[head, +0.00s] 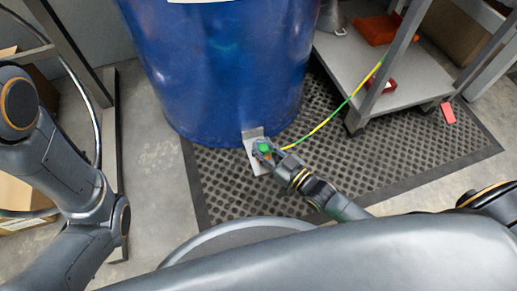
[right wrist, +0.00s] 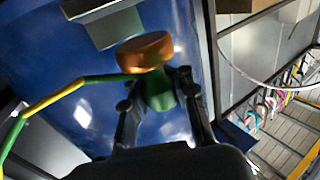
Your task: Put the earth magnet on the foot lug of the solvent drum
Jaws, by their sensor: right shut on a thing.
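The blue solvent drum (head: 225,70) stands upright on the mat in the head view. Its foot lug (head: 252,134) is a small grey metal bracket low on the front. It also shows in the right wrist view (right wrist: 112,28). My right gripper (head: 269,152) is in front of the lug, shut on the earth magnet (head: 264,148). In the right wrist view the magnet has a green body and a copper-coloured face (right wrist: 145,52), close to the lug's edge. I cannot tell whether they touch. My left arm shows at the left, but its gripper is out of view.
A green and yellow cable (head: 332,116) runs from the magnet up to the right. A grey trolley (head: 375,75) with red items stands at the right. A dark perforated mat (head: 225,185) lies under the drum. A metal frame (head: 72,48) and cardboard are at the left.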

